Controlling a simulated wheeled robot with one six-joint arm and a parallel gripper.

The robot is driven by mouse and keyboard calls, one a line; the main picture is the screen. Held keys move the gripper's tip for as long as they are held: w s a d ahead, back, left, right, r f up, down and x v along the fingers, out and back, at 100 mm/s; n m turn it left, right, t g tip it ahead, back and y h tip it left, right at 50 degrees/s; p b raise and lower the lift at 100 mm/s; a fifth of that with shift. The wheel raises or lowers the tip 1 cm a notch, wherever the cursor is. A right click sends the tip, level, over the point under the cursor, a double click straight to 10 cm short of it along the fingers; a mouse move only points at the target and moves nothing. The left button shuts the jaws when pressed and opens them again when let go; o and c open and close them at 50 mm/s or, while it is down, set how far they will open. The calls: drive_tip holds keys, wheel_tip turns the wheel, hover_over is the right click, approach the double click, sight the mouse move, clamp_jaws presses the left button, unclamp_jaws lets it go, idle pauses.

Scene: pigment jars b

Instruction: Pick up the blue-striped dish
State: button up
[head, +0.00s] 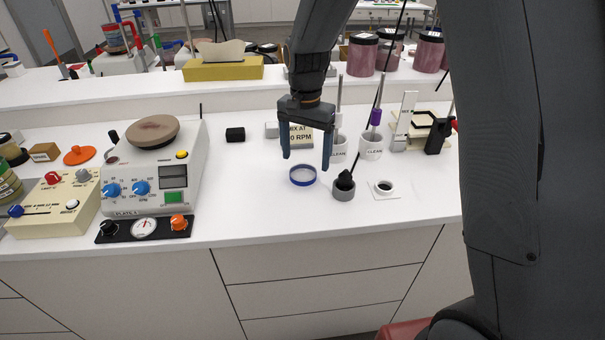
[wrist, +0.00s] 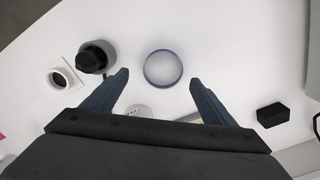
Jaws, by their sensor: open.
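The blue-striped dish (head: 302,176) is a small round shallow dish with a blue band, lying on the white bench in the head view. In the wrist view the dish (wrist: 163,68) shows from above as a pale disc with a bluish rim, beyond the fingertips and roughly centred between them. My gripper (head: 307,162) is open and empty, fingers pointing down, above the bench close to the dish. Its two fingers also show in the wrist view (wrist: 160,78), spread wider than the dish. The fingers appear apart from the dish; the exact height gap is hard to tell.
A grey pot with a black top (head: 344,188) stands close right of the dish, with a white square holder (head: 384,189) beyond it. White cups marked CLEAN (head: 371,147) and a sign (head: 299,135) stand behind. A hotplate device (head: 160,180) is left. Bench between hotplate and dish is clear.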

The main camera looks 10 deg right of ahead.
sight(304, 176)
drive_tip(key=shift+w+a+f+p, duration=0.1)
drive_tip(key=shift+f+p, duration=0.15)
drive_tip(key=shift+f, duration=0.45)
drive_tip(key=shift+s+a+f+p, duration=0.1)
drive_tip(key=shift+f+p, duration=0.2)
drive_tip(key=shift+f, duration=0.45)
drive_tip(key=shift+w+a+f+p, duration=0.1)
drive_tip(key=shift+f+p, duration=0.15)
drive_tip(key=shift+f, duration=0.45)
drive_tip(key=c, duration=1.1)
